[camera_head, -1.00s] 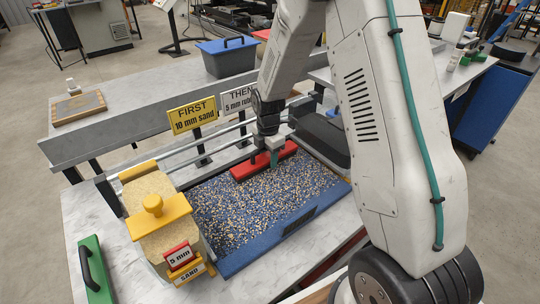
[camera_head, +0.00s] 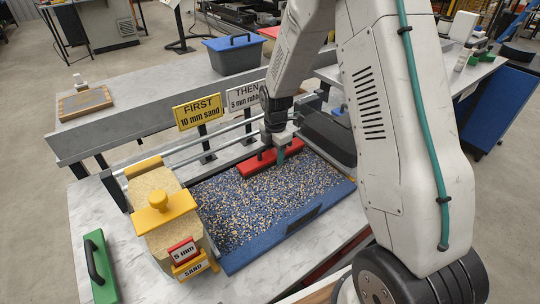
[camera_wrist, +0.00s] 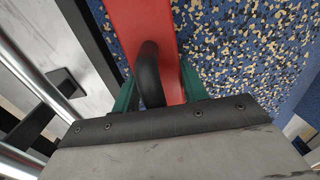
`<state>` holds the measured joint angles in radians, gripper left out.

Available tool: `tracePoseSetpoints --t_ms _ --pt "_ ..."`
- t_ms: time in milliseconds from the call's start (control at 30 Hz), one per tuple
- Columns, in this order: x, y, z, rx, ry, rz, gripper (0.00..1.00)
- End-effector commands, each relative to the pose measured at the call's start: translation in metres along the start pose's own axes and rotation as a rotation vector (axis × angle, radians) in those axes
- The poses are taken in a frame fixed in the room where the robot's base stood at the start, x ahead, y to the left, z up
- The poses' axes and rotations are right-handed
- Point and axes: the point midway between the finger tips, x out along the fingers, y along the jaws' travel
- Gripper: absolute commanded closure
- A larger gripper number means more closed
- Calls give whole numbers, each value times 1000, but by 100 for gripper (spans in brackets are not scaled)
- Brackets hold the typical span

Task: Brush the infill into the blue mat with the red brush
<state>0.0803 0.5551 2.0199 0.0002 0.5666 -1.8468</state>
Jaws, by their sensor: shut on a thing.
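The blue mat (camera_head: 300,205) lies on the table, strewn with tan and dark infill granules that also show in the wrist view (camera_wrist: 245,60). The red brush (camera_head: 258,164) lies along the mat's far edge, close to the metal rails. My gripper (camera_head: 278,152) is at the brush from above. In the wrist view the green fingers of my gripper (camera_wrist: 158,88) are on both sides of the black handle (camera_wrist: 150,75) on the red brush body (camera_wrist: 140,25), shut on it. The brush's bristles are hidden.
A yellow-topped sand hopper (camera_head: 162,215) with "5 mm" and "SAND" labels stands left of the mat. Yellow "FIRST" (camera_head: 198,111) and white "THEN" (camera_head: 246,96) signs stand behind the rails. A green-backed tool (camera_head: 100,265) lies front left.

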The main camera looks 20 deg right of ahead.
Motion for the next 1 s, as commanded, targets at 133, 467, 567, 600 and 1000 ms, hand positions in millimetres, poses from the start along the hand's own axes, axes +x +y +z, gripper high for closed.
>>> tracePoseSetpoints --t_ms 133,467,567,600,1000 --pt "0 0 1 -1 0 0 87" --pt "-12 1 1 -1 -1 2 87" --pt "-21 0 1 -1 -1 2 87" --pt "-24 0 1 -1 -1 2 87" --pt "-56 0 1 -1 0 2 87"
